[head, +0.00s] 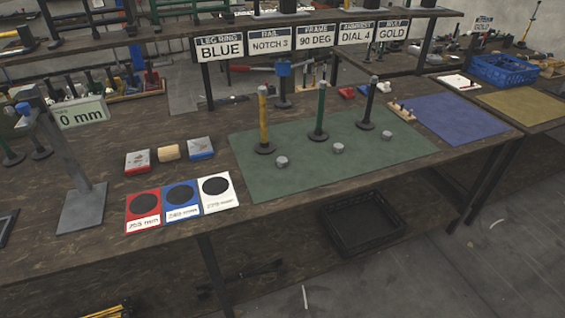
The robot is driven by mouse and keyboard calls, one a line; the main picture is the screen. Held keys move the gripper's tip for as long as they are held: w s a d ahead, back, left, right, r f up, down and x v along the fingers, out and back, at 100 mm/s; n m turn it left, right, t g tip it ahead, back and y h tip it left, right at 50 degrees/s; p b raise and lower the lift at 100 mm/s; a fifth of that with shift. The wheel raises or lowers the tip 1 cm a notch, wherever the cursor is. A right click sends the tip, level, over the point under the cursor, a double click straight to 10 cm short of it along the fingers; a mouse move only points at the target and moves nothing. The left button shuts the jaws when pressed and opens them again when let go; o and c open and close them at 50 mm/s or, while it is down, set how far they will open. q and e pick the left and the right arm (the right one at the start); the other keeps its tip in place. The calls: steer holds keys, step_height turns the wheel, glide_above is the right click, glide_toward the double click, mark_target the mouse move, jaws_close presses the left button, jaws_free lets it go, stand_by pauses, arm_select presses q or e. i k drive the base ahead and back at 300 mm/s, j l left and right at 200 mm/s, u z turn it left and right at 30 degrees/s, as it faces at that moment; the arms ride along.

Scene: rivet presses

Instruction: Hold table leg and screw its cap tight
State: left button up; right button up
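Three upright table legs stand on black round feet on a green mat (240,180) in the head view: a yellow leg (263,125), a green leg (321,110) and a black leg (369,105). Each has a greyish top end; I cannot tell whether that is a cap. Three small grey cylinders, possibly caps, lie on the mat before them: a left one (282,161), a middle one (338,148) and a right one (387,135). None touches a leg. Neither of my grippers is in view.
A grey gauge stand (84,205) with a "0 mm" display (82,113) stands left. Red, blue and white marked pads (218,205) lie at the front edge. A sign reads "LEG RING BLUE" (222,47). A blue mat (455,130) lies right; a black crate (335,235) sits below the table.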

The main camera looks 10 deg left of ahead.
mark_target(264, 147)
steer(key=l+u, duration=0.1)
steer(key=u, duration=0.3)
steer(key=i+l+u, duration=0.1)
steer(key=u, duration=0.35)
steer(key=i+l+u, duration=0.15)
steer(key=l+u, duration=0.2)
steer(key=l, duration=0.75)
steer(key=l+u, duration=0.35)
steer(key=l, duration=1.2)
steer(key=i, duration=0.05)
